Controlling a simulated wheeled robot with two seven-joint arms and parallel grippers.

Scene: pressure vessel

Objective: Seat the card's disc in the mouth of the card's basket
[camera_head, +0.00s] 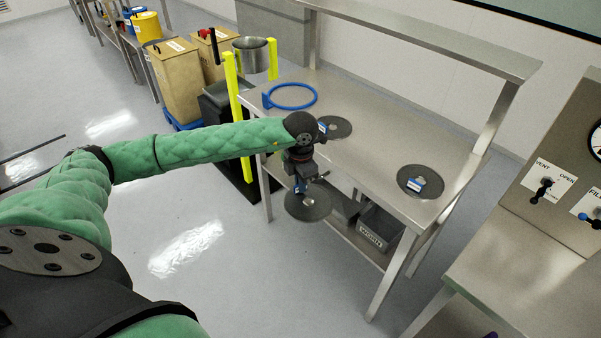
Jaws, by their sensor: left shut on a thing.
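My left gripper (300,178) reaches down in front of the steel table's near edge. It is shut on the small blue handle of a dark grey disc (316,209), which hangs below it, clear of the tabletop. Two similar discs lie on the table: one (343,130) beside my wrist, partly hidden by it, and one (409,187) farther right with a blue-and-white handle. A steel basket (252,59), open at the top, stands at the back left by yellow posts, well away from the held disc. No card can be made out. My right gripper is out of view.
The steel table (375,160) has an upper shelf and a lower shelf with a grey bin (378,228). Yellow posts (238,105) rise left of the table. A valve panel (545,190) stands at right.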

